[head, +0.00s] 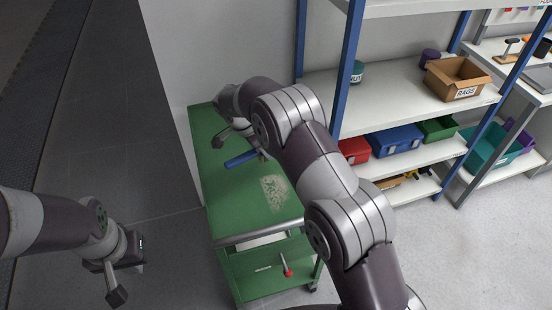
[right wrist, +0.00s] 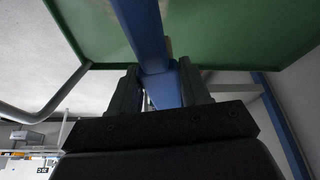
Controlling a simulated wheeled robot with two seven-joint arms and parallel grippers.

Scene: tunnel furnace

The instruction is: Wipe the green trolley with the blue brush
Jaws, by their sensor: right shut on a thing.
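The green trolley (head: 232,205) stands left of the shelves, with a pale, speckled patch (head: 275,192) on its top toward the front right. The blue brush (head: 240,159) is over the trolley top, behind and left of the patch. My right gripper (head: 240,148) is shut on it, partly hidden by my arm. In the right wrist view, the blue brush (right wrist: 147,35) passes between the two dark fingers, with the green trolley (right wrist: 235,30) behind it. I cannot tell whether its bristles touch the trolley. My left gripper (head: 128,270) hangs over the dark floor, apart from the trolley; its opening is unclear.
The trolley's lower shelf holds a red-tipped tool (head: 287,271). At right, a blue-posted shelf unit (head: 385,97) carries a cardboard box (head: 458,78) and red, blue and green cases. A wall (head: 205,60) stands behind the trolley. Floor at the lower right is clear.

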